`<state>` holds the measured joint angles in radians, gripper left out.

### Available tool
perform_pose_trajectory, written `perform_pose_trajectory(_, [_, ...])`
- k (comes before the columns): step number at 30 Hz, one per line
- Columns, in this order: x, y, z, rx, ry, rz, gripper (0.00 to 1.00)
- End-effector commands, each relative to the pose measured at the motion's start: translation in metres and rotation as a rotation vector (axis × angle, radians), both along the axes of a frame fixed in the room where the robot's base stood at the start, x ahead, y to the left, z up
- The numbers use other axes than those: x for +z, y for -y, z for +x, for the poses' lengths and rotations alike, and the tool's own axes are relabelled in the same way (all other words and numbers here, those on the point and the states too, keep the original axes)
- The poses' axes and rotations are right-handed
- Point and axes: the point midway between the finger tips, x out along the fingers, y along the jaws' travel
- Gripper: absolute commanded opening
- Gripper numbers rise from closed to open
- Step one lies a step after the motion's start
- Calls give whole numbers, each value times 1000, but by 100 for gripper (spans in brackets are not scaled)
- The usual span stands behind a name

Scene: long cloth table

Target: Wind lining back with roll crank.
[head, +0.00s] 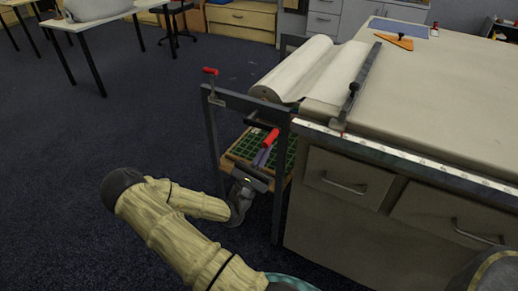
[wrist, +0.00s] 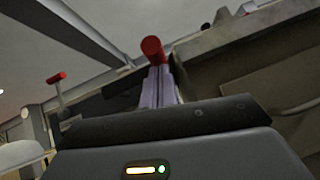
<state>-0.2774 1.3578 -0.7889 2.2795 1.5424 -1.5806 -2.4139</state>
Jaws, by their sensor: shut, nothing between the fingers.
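The white lining roll (head: 300,72) lies in a dark metal frame (head: 245,101) at the left end of the cloth table. Its sheet runs right onto the tabletop. One red handle (head: 271,138) is below the frame's top bar, directly beyond my gripper (head: 264,153); it also shows in the wrist view (wrist: 152,48). A second red handle (head: 210,71) stands on the frame's left corner and shows at the wrist view's left (wrist: 56,78). My gripper's pale lilac fingers (wrist: 160,82) are shut and empty, pointing at the nearer handle. Contact with it cannot be told.
A metal-edged cloth table (head: 440,85) with drawers fills the right. A dark bar with a knob (head: 357,85) crosses the sheet. A green grid shelf (head: 244,146) is low inside the frame. Open dark carpet (head: 110,130) lies to the left.

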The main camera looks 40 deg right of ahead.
Motion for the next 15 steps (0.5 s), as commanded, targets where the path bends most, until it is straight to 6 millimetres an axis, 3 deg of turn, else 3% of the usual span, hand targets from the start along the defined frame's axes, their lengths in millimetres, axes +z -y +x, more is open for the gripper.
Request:
perform_pose_trajectory(6, [20, 1, -5, -2, 3, -1, 0])
perform_pose_trajectory(15, [30, 1, -6, 0, 5, 0, 0])
